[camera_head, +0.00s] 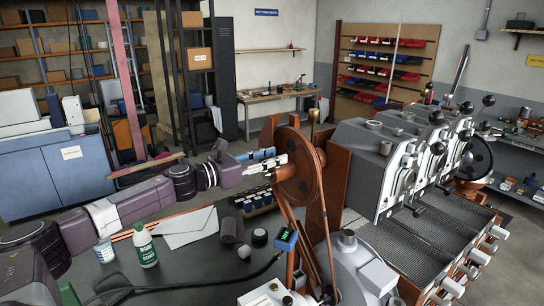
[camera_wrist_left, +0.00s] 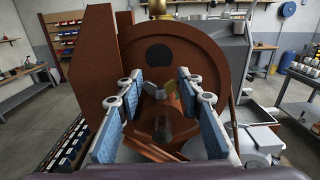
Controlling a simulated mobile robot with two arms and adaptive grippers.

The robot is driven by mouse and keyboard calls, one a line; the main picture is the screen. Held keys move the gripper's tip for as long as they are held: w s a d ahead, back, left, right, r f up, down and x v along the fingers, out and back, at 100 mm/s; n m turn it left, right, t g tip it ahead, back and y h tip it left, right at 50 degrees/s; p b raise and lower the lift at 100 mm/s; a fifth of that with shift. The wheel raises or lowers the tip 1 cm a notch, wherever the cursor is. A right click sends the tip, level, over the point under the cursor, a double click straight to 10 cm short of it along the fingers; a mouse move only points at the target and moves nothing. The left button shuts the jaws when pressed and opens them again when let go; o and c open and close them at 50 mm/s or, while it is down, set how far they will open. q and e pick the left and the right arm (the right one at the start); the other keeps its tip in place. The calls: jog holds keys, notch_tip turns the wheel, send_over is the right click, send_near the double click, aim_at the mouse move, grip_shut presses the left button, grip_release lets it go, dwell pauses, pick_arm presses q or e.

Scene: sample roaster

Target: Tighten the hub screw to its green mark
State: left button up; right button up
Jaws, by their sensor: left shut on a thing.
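The reddish-brown wheel (camera_head: 298,168) stands upright on its rust-coloured mount, and it fills the middle of the left wrist view (camera_wrist_left: 185,40). My left gripper (camera_head: 281,160) reaches its hub from the left. In the left wrist view, the blue-padded fingers (camera_wrist_left: 160,84) stand on either side of the hub. They are shut on the hub screw (camera_wrist_left: 174,88), which shows as small silver and brass-coloured pieces between them. The exact contact is hard to make out. My right gripper is not in view.
A grey machine with levers (camera_head: 372,150) stands right of the wheel. On the dark bench are a green-and-white bottle (camera_head: 146,248), a small jar (camera_head: 104,251), white envelopes (camera_head: 186,227), a dark cup (camera_head: 228,230) and a blue device with a green display (camera_head: 287,238). Belts run below the wheel.

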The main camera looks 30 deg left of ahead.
pick_arm(q)
jog(key=shift+r, duration=0.1)
jog(key=o, duration=0.9)
jog(key=shift+r, duration=4.95)
jog(key=shift+f, duration=0.1)
